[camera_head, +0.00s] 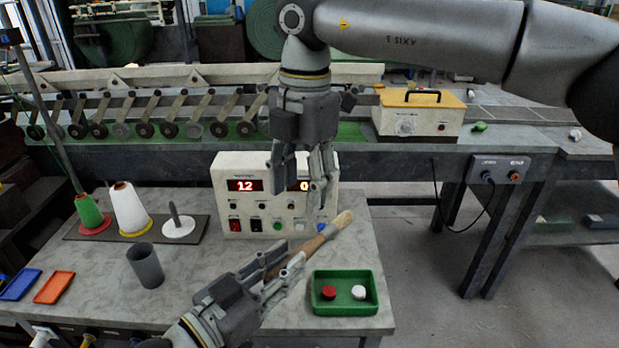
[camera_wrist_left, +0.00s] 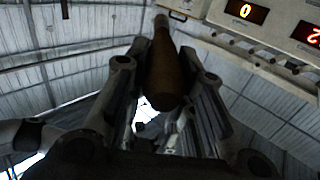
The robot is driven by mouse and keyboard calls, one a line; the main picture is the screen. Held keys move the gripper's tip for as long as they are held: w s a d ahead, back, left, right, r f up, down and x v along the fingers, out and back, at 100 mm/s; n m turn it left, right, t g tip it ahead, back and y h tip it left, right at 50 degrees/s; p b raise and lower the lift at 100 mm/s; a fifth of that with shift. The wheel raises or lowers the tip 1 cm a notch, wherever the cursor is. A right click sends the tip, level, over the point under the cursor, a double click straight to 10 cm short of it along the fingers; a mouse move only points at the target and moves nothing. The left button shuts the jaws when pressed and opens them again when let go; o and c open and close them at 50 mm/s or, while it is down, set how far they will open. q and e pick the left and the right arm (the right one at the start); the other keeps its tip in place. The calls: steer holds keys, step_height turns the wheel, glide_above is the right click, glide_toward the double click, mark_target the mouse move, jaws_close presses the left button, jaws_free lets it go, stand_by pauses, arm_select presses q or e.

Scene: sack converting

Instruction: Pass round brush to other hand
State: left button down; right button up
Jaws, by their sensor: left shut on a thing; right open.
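The round brush (camera_head: 322,237) has a brown wooden handle and a pale tip that points up and right in the head view. My left gripper (camera_head: 284,272) is shut on the brush at its lower end, above the table's front part. The brush also shows between the fingers in the left wrist view (camera_wrist_left: 164,78). My right gripper (camera_head: 302,190) hangs from above, open and empty, fingers down in front of the control box. It is above and a little left of the brush's pale tip, seemingly apart from it.
A white control box (camera_head: 232,213) with red displays stands behind the brush. A green tray (camera_head: 345,308) with a red and a white piece is at the right front. A grey cup (camera_head: 146,266) and thread cones (camera_head: 128,208) stand left. A conveyor (camera_head: 170,150) runs behind.

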mark_target(309, 241)
steer(key=shift+h, duration=0.3)
steer(key=f, duration=0.8)
steer(key=d+f, duration=0.1)
steer(key=f, duration=0.2)
steer(key=shift+w+d+f, duration=0.1)
steer(key=shift+f, duration=0.3)
steer(key=c, duration=1.1)
arm_select(q)
steer(key=c, duration=1.1)
jaws_free()
steer(key=shift+c, duration=0.2)
arm_select(e)
jaws_close()
